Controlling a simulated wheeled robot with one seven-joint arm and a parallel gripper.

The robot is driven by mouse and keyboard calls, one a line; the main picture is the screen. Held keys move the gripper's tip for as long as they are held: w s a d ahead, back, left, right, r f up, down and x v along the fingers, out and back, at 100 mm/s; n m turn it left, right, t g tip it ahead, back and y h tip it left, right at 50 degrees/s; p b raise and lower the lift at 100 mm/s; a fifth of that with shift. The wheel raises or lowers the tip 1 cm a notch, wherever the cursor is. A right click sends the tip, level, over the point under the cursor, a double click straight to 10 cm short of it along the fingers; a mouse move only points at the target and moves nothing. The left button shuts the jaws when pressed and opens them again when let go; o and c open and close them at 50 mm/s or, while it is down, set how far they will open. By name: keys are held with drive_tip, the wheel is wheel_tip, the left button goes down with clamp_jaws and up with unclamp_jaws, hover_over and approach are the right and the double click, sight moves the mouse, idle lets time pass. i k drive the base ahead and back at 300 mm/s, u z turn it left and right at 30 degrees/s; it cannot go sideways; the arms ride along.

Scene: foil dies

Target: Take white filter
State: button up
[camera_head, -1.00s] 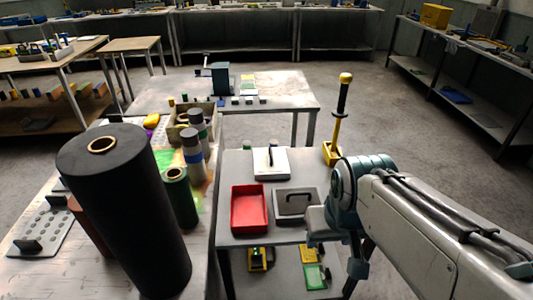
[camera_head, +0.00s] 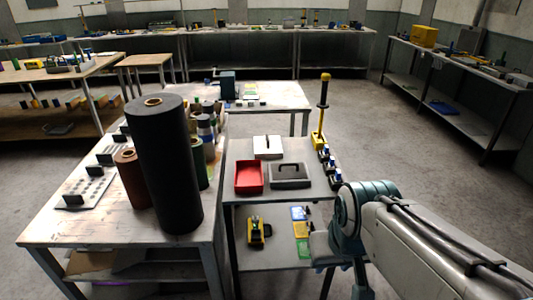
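A white, flat, square piece with a dark upright handle (camera_head: 267,148) lies on the upper top of the small grey table, at its back. It is the only white piece there; I cannot tell for sure that it is the white filter. My arm comes in at the lower right, in front of the table's right side. Its gripper fingers do not show, and nothing is seen in them.
A tall black roll (camera_head: 168,170) stands on the left table, with a brown roll (camera_head: 130,178) and green roll (camera_head: 200,165) beside it. A yellow stand with a black lever (camera_head: 321,115) is at the small table's right edge. A yellow device (camera_head: 257,230) sits on the lower shelf. Floor is clear at right.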

sight(266, 147)
drive_tip(key=z, duration=1.35)
drive_tip(key=i, duration=3.9)
drive_tip(key=u, duration=4.05)
drive_tip(key=i, duration=0.5)
drive_tip(key=z, duration=0.05)
